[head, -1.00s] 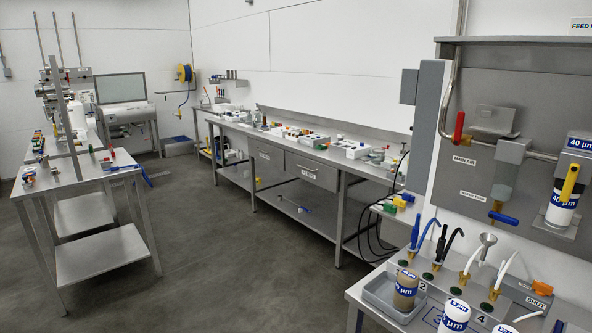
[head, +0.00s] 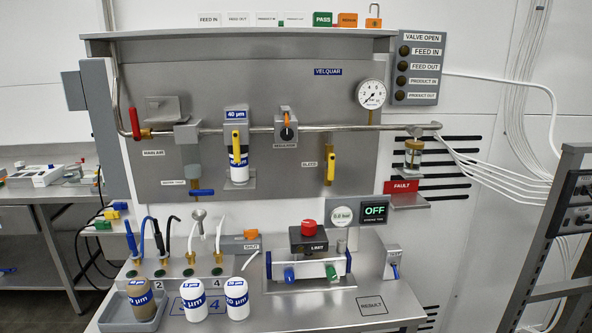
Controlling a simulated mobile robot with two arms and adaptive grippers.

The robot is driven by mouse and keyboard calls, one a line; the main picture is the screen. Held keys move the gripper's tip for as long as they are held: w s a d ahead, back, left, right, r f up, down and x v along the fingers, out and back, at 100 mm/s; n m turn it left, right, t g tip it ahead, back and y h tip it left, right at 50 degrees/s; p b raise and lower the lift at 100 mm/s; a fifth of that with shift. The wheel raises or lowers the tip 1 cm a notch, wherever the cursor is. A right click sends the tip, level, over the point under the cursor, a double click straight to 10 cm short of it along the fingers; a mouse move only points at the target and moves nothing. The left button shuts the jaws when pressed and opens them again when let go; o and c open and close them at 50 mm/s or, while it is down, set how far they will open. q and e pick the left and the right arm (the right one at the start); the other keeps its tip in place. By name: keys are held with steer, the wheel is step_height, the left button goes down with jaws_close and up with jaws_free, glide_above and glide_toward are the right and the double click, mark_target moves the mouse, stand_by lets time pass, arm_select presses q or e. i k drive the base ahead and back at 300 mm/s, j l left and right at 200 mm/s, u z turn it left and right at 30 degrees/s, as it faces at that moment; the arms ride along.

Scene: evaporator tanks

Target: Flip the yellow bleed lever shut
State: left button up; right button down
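The yellow bleed lever (head: 331,163) hangs roughly vertical on the grey wall panel (head: 350,95), just right of a small label that seems to read BLEED (head: 308,163). It sits below the steel pipe (head: 350,128). A second yellow lever (head: 236,148) stands upright in front of the blue-and-white 40 µm filter (head: 240,172), further left. Neither of my grippers shows in the head view, so their state is hidden.
Below the panel, a steel bench (head: 300,310) carries several filter cartridges, a grey tray (head: 112,312) and a red-knobbed block (head: 309,238). Red (head: 135,122) and blue (head: 202,192) levers flank the bleed lever's left. A dark rack (head: 545,250) stands right.

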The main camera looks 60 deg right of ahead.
mark_target(332, 157)
steer(key=z, duration=1.95)
